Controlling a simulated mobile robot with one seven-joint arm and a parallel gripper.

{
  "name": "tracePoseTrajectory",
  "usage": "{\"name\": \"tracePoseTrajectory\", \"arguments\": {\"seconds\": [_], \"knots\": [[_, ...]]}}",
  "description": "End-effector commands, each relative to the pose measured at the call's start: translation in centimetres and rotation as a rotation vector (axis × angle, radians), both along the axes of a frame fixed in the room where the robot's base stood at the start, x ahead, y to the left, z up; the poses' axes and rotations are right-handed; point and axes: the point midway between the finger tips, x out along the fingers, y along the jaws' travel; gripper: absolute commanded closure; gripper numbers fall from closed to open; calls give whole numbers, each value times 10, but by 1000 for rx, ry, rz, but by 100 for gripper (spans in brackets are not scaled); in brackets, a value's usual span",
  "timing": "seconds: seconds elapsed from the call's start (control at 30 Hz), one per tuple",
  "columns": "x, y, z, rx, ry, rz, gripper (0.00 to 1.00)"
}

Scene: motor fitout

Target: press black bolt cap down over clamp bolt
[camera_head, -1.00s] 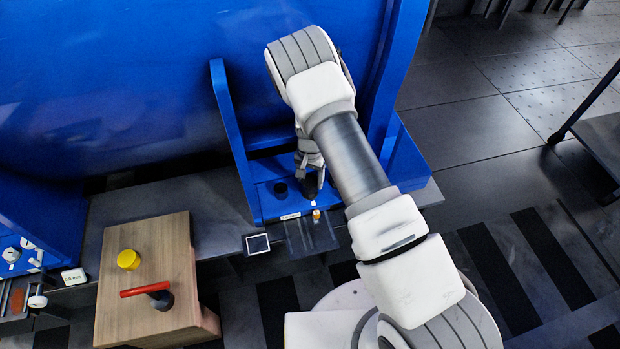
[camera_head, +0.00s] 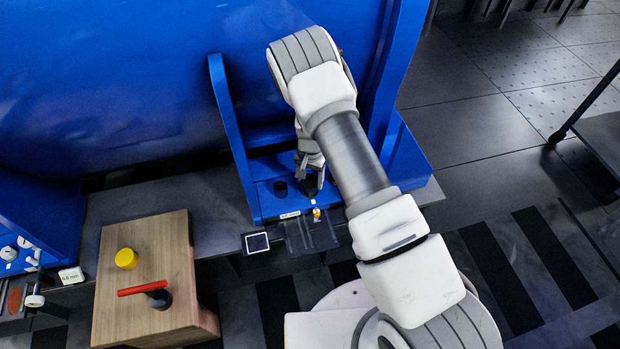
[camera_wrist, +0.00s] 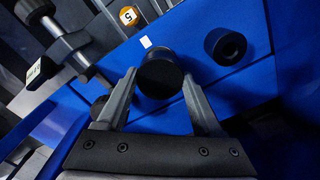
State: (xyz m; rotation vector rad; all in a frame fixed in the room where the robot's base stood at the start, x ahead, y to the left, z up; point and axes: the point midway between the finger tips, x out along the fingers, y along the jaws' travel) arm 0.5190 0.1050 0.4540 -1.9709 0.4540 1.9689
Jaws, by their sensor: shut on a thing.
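My gripper (camera_wrist: 160,92) is shut on a black round cap (camera_wrist: 160,75), which sits between its two fingertips in the wrist view. In the head view my gripper (camera_head: 311,172) is low over the blue foot (camera_head: 268,167) of the machine, and the cap (camera_head: 311,187) shows dark beneath the fingers. The clamp bolt is not visible; whether it is under the cap, and whether the cap touches the foot, I cannot tell. A second black round piece with a recessed centre (camera_wrist: 225,46) stands on the blue foot, apart from my gripper; it also shows in the head view (camera_head: 281,188).
A metal rod tool (camera_wrist: 75,50) is at the left of the wrist view. A blue upright plate (camera_head: 228,120) stands beside my arm. A wooden block (camera_head: 180,240) carries a yellow cap (camera_head: 126,258) and a red-handled tool (camera_head: 143,288).

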Motion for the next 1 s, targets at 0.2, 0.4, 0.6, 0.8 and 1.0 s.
{"name": "tracePoseTrajectory", "arguments": {"seconds": [0.2,0.4,0.6,0.8,1.0], "knots": [[0,0,-7,0,0,0,84],[0,0,-12,0,0,0,84],[0,0,-17,0,0,0,84],[0,0,-22,0,0,0,84],[0,0,-27,0,0,0,84]]}}
